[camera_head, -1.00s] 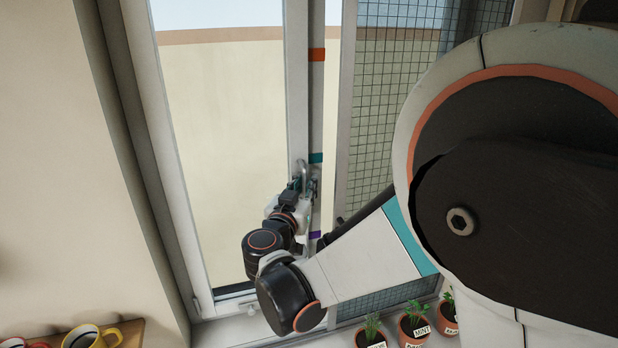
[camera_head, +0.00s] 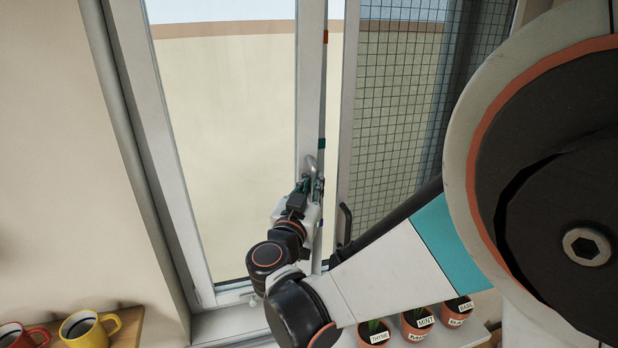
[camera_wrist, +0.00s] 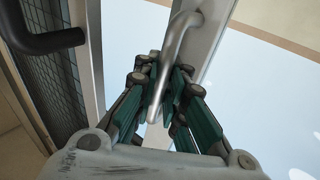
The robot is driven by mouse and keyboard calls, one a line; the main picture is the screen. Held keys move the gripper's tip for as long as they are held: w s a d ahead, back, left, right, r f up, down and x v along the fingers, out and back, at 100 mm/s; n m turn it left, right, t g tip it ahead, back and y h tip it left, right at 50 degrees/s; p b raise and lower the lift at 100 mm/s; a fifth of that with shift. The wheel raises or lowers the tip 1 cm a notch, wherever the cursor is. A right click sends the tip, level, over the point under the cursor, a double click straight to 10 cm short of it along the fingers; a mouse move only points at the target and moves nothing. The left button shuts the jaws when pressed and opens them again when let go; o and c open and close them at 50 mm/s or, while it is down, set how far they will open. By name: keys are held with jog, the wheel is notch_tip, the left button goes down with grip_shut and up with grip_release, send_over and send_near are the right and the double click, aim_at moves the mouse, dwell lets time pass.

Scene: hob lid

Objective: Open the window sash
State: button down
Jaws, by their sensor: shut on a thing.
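The window sash is a tall glazed panel with a pale stile (camera_head: 311,90) along its right side. A narrow strip with coloured marks shows on the stile's right edge, with a slim gap between it and the post to the right, so the sash looks ajar. Its curved silver handle (camera_head: 311,163) sits low on the stile; it also shows in the wrist view (camera_wrist: 172,55). My gripper (camera_head: 310,186) is at this handle. In the wrist view its green-padded fingers (camera_wrist: 160,95) are on both sides of the handle bar and shut on it.
A mesh-covered panel (camera_head: 395,110) with a black handle (camera_head: 344,222) stands to the right of the sash. Several potted herbs (camera_head: 415,325) stand on the sill below my arm. A yellow mug (camera_head: 88,330) and a red mug (camera_head: 22,336) are at lower left.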

jog(key=c, duration=1.9)
grip_release()
jog(key=shift+a, duration=0.1)
jog(key=shift+c, duration=0.2)
jog(key=shift+w, duration=0.1)
